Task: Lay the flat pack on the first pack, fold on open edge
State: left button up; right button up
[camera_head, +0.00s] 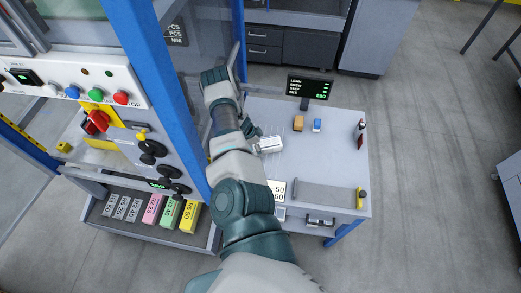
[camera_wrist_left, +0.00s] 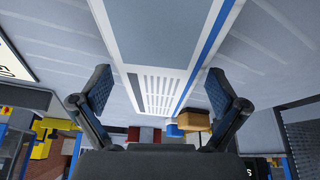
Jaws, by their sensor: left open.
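My left arm reaches up the middle of the head view. My left gripper (camera_head: 253,130) is mostly hidden behind it, by a small white block-like pack (camera_head: 271,144) on the grey table. In the left wrist view, my left gripper (camera_wrist_left: 158,80) has its two dark fingers spread wide. Between and beyond them lies a white-bordered piece with a grey field and rows of short lines (camera_wrist_left: 158,92), probably a printed pack. Its right side has a blue stripe. I cannot tell whether the fingers touch it. I cannot tell a first pack apart, nor which side is the fold. My right gripper is not in view.
A brown block (camera_head: 298,123) and a blue item (camera_head: 317,125) stand on the table (camera_head: 335,150). A small display (camera_head: 309,87) stands at its back. A blue-posted machine (camera_head: 165,90) with buttons is left. Coloured labelled blocks (camera_head: 170,212) fill a lower tray.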

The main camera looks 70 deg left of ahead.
pick_arm(q)
jog(key=c, duration=1.7)
jog(key=shift+r, duration=0.1)
jog(key=shift+r, duration=0.1)
notch_tip(320, 180, up, 9)
jog(key=p, duration=0.7)
jog(key=shift+w+a, duration=0.1)
jog(key=shift+w, duration=0.05)
jog(key=shift+c, duration=0.2)
notch_tip(320, 180, up, 9)
jog(key=p, duration=0.3)
jog(key=shift+f, duration=0.2)
